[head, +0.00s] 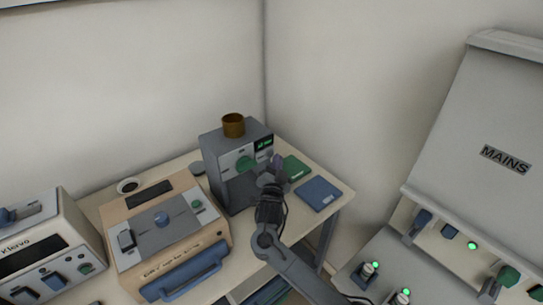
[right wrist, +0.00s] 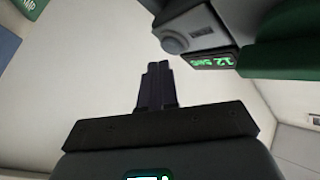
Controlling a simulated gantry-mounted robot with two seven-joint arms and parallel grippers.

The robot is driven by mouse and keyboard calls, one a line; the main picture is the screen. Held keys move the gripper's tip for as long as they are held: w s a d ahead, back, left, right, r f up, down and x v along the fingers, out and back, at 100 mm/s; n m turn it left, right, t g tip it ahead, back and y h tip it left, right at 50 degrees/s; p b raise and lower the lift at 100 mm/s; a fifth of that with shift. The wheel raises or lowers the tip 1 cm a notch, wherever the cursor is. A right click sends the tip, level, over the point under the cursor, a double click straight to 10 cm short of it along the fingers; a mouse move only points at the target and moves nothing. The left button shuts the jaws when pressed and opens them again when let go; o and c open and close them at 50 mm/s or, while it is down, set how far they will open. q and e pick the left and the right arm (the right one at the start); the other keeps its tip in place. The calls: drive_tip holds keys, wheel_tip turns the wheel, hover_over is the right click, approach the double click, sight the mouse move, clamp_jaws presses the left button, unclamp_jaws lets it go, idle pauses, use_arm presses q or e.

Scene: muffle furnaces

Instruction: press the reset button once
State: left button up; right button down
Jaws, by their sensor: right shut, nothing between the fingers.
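A dark grey machine (head: 226,160) stands at the back corner of the table, with a green knob (head: 246,163) and a lit green display (head: 264,143) on its front. In the right wrist view the display (right wrist: 208,61) shows close up, beside a round grey button-like part (right wrist: 173,45). No reset label is readable, so I cannot tell whether this part is the reset button. My right gripper (head: 277,163) is in front of the machine's right side, below the display. Its fingers (right wrist: 155,88) are together and empty, apart from the round part in the wrist view. My left gripper is out of view.
A brown cup (head: 233,125) sits on the machine. A beige furnace (head: 187,258) with a blue handle and another panelled unit (head: 43,250) stand to the left. Green (head: 295,167) and blue (head: 318,193) books lie right. A MAINS panel (head: 480,150) is at far right.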

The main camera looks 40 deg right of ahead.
drive_tip(key=shift+w, duration=0.3)
drive_tip(key=shift+w+b, duration=0.4)
drive_tip(key=shift+b, duration=0.15)
idle(0.6)
idle(0.4)
drive_tip(key=shift+s+p, duration=0.85)
drive_tip(key=shift+p, duration=0.05)
drive_tip(key=s+p, duration=0.4)
drive_tip(key=s, duration=0.1)
drive_tip(key=shift+d, duration=0.1)
